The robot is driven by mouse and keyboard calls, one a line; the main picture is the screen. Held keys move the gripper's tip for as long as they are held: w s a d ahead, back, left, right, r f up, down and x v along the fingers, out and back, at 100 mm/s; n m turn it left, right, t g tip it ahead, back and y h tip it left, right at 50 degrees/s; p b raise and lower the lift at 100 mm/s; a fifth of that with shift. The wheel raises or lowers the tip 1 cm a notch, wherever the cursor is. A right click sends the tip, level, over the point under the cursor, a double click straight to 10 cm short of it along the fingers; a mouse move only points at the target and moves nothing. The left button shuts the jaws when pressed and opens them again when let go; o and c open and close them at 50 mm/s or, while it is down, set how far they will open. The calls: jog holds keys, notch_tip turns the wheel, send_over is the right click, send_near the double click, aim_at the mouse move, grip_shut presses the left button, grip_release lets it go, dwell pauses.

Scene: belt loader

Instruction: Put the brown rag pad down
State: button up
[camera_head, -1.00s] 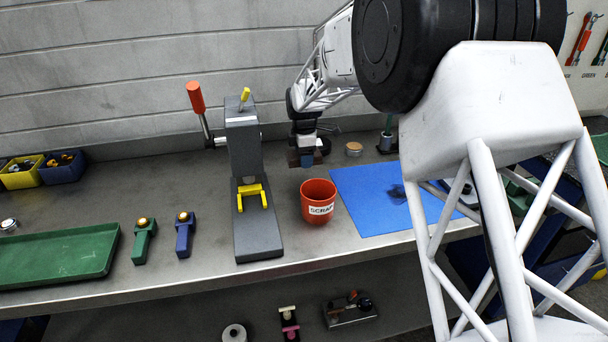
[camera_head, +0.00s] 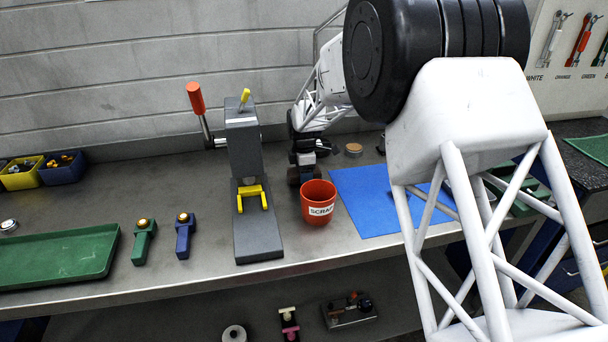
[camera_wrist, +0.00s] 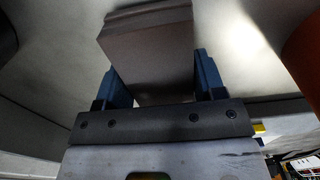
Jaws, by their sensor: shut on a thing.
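The brown rag pad (camera_wrist: 148,48) is a thick brown block held between the blue fingers of my gripper (camera_wrist: 162,82) in the wrist view. The pad's far end reaches out past the fingertips. In the head view my gripper (camera_head: 305,168) is low over the grey bench (camera_head: 110,205), just behind the red scrap bin. The pad is small and dark there and partly hidden by the bin. I cannot tell whether it touches the bench.
The red scrap bin (camera_head: 318,203) stands close in front of my gripper. The grey press (camera_head: 246,150) is at its left, and the blue mat (camera_head: 372,205) lies to the right. A round tan-topped thing (camera_head: 354,149) sits behind the mat.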

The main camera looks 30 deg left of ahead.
jog(key=shift+f, duration=0.3)
jog(key=shift+f, duration=0.4)
jog(key=shift+f, duration=0.25)
jog(key=o, duration=0.9)
jog(key=shift+s+f, duration=0.1)
jog(key=shift+f, duration=0.15)
jog(key=shift+o, duration=0.4)
jog(key=shift+d+f, duration=0.15)
jog(key=shift+s+f, duration=0.1)
notch_tip(320, 180, up, 14)
jog(key=shift+w, duration=0.2)
